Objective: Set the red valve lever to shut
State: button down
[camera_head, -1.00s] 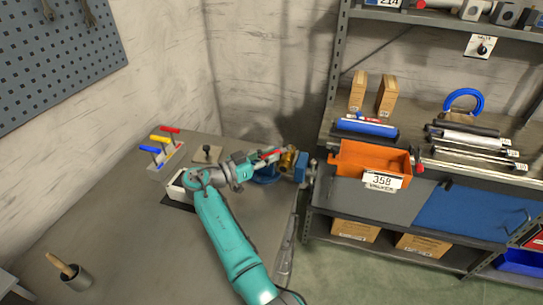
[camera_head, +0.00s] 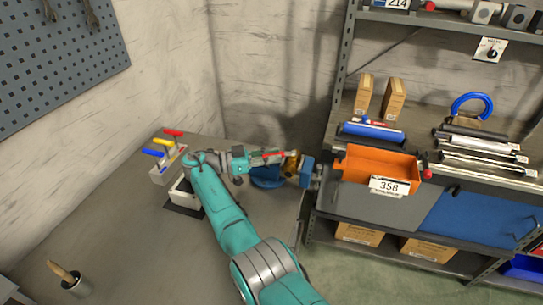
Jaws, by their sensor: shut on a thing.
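The red valve lever (camera_head: 274,154) sticks out to the left from a brass valve (camera_head: 291,165). The valve is held at a blue vise (camera_head: 307,171) on the right edge of the grey bench. My gripper (camera_head: 268,159) reaches in from the left and is shut on the red lever. The lever lies nearly level in the picture. The fingers hide part of it, so how far the valve is turned is hard to tell.
A block with blue, yellow and red handles (camera_head: 166,172) stands at the bench's back left. A white box (camera_head: 184,193) sits near my arm. A cup with a brush (camera_head: 72,279) is at the front left. An orange bin (camera_head: 352,164) is on the shelf rack to the right.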

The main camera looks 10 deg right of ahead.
jog(key=shift+f, duration=0.15)
jog(key=c, duration=1)
grip_release()
jog(key=shift+c, duration=0.2)
notch_tip(320, 180, up, 10)
jog(key=shift+r, duration=0.1)
jog(key=shift+c, duration=0.3)
